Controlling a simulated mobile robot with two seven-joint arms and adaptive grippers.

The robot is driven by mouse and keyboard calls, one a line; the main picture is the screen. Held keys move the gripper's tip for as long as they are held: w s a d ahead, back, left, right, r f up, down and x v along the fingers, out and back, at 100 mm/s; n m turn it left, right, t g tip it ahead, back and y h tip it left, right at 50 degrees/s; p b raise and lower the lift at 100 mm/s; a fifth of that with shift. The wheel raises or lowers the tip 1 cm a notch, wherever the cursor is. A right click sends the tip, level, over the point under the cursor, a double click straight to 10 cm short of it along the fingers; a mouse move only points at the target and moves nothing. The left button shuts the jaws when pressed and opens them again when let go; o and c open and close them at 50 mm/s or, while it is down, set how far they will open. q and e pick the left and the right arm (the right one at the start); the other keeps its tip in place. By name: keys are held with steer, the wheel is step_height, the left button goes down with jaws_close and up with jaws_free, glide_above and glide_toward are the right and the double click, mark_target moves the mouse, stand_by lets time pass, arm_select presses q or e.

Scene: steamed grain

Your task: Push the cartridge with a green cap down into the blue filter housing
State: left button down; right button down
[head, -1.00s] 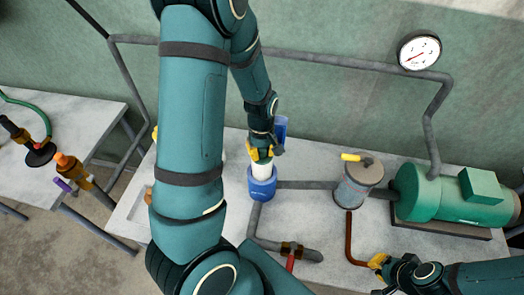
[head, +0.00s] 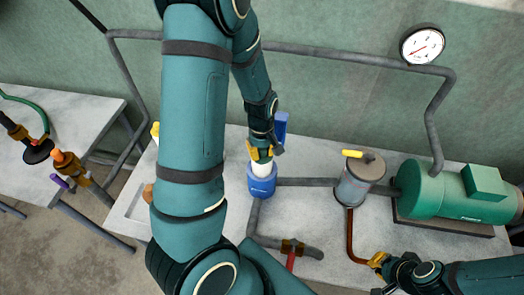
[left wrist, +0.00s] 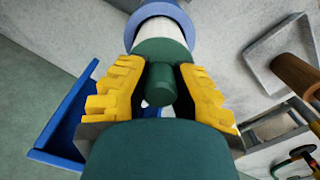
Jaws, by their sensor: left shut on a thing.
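The white cartridge (head: 262,170) stands upright, partly inside the blue filter housing (head: 262,188), with a band of white showing above the rim. Its green cap (left wrist: 162,50) shows in the left wrist view, with the white body (left wrist: 160,32) and the blue housing rim (left wrist: 152,10) beyond it. My left gripper (head: 261,153) is directly above the housing. Its yellow fingers (left wrist: 160,88) are on both sides of the cap's knob, shut on the cartridge. My right gripper (head: 378,261) is at the lower end of a rust-brown pipe; its finger gap is too small to judge.
A grey canister (head: 355,188) with a yellow handle and a green motor (head: 440,190) stand to the right. A red-handled valve (head: 291,248) is in front. A blue object (head: 281,128) stands behind my left gripper. A side table (head: 80,125) is at left.

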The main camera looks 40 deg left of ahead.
arm_select(q)
steer(key=shift+f, duration=0.15)
arm_select(e)
steer(key=shift+f, duration=0.15)
